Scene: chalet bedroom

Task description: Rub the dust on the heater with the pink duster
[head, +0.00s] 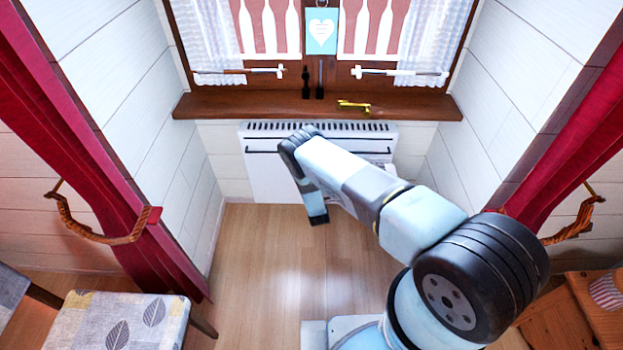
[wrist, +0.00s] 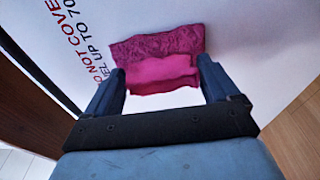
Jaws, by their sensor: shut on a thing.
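The white heater (head: 262,178) stands against the back wall under the window sill. Its front panel (wrist: 240,40) fills much of the wrist view and bears red and dark printed lettering. My gripper (wrist: 160,72) is shut on the pink duster (wrist: 162,70), which sits between its two fingers. The duster's darker, textured far part lies against or very close to the panel; I cannot tell whether it touches. No dust can be made out on the panel. In the head view my arm reaches across the heater front, and the gripper and duster cannot be made out there.
The brown window sill (head: 215,104) juts out above the heater, with a brass-coloured object (head: 353,106) on it. Red curtains (head: 95,150) hang at both sides. A cushioned chair (head: 115,322) stands at lower left. The wooden floor (head: 250,255) before the heater is clear.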

